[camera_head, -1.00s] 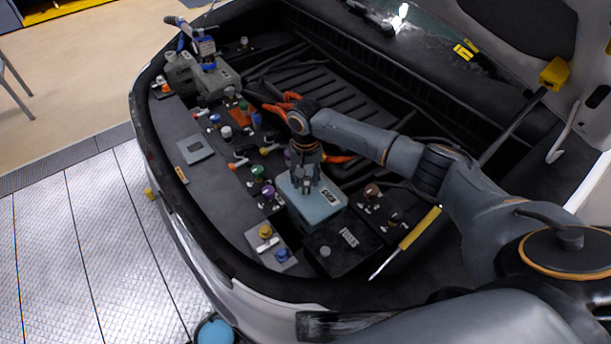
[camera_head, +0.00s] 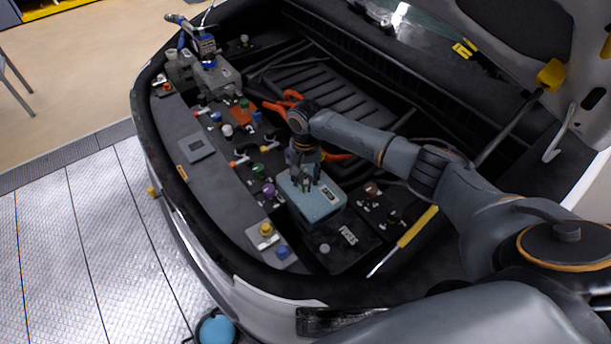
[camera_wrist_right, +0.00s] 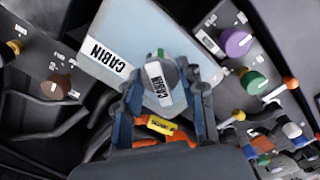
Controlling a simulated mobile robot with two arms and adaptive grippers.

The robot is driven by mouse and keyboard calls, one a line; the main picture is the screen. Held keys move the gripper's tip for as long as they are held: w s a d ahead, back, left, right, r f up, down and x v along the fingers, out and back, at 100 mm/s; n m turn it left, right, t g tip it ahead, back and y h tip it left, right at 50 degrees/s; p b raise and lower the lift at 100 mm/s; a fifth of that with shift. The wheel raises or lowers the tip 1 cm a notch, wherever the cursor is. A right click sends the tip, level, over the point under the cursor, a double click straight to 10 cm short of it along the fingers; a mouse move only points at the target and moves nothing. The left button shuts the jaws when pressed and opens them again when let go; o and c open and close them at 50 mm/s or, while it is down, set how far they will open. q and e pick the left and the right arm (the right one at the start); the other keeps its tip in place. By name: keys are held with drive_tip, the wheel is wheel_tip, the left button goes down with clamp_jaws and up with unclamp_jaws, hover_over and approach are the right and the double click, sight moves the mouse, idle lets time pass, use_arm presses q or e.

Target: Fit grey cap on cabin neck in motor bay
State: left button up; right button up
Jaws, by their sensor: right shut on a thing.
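The pale blue tank labelled CABIN (camera_wrist_right: 112,48) lies behind the cap in that view. In the head view my right gripper (camera_head: 306,180) points down over the top of this tank (camera_head: 314,205). The cabin neck is hidden under the cap and fingers, so I cannot tell whether the cap is seated. My left gripper is not in view.
A black FUSES box (camera_head: 335,246) stands close in front of the tank. Purple (camera_head: 269,190), green (camera_head: 259,170) and brown (camera_head: 371,189) caps are nearby. A yellow-handled tool (camera_head: 418,226) lies at the right. A grey reservoir (camera_head: 215,78) stands at the far left.

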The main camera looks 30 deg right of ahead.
sight(305, 175)
drive_tip(key=shift+m+p, duration=1.3)
drive_tip(key=shift+p, duration=0.05)
drive_tip(key=shift+f, duration=0.1)
drive_tip(key=shift+m+p, duration=0.3)
drive_tip(key=shift+p, duration=0.05)
drive_tip(key=o, duration=1.1)
drive_tip(key=shift+c, duration=0.2)
wheel_tip(305, 175, up, 12)
